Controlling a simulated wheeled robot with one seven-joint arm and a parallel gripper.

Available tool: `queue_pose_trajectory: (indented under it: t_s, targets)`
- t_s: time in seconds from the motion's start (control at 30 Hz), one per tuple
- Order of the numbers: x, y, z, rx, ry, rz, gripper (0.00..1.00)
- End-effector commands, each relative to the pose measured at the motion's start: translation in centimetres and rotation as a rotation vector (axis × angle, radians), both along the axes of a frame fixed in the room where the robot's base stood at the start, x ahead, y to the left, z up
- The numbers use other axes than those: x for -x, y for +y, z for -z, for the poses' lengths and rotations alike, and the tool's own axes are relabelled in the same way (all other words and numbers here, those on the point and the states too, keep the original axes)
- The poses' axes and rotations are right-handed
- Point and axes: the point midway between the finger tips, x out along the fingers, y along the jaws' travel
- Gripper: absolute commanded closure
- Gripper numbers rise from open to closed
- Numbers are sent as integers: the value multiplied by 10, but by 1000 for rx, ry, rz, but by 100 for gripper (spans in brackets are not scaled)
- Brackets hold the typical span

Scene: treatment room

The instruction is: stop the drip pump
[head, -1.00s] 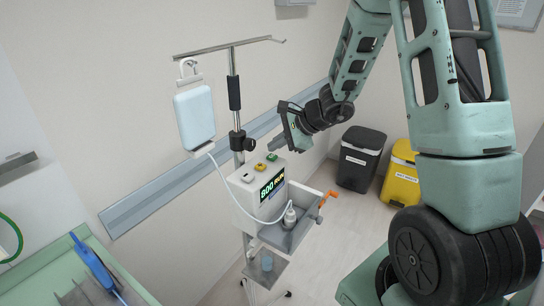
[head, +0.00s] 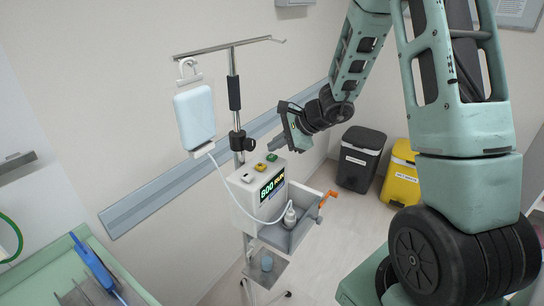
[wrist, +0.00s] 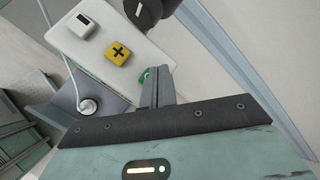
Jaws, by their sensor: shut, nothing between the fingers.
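The drip pump (head: 250,208) is a pale box on a pole, with a lit display (head: 272,187) reading 800 and a small word that looks like RUN. Its top carries a white button with a dark mark (wrist: 82,25), a yellow button with a black cross (wrist: 119,53) and a green button (head: 272,157). In the wrist view the green button (wrist: 147,75) is partly hidden by my fingers. My gripper (head: 274,146) is shut and empty, its tips just above or beside the green button; I cannot tell whether they touch it. It also shows in the wrist view (wrist: 158,82).
A pale blue drip bag (head: 195,117) hangs from the pole (head: 234,95), its tube looping past the pump. A grey side tray (head: 298,232) with an orange lever (head: 328,197) juts out right. Black (head: 360,158) and yellow (head: 403,170) bins stand behind. The wall rail is close.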

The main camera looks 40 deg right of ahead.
Motion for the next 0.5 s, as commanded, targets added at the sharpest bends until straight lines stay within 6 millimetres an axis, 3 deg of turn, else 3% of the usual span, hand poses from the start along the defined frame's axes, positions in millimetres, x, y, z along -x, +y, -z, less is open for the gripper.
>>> queue_pose_trajectory:
  t_s: [0.5]
  targets:
    - [0,0,9,1,-2,-1,100]
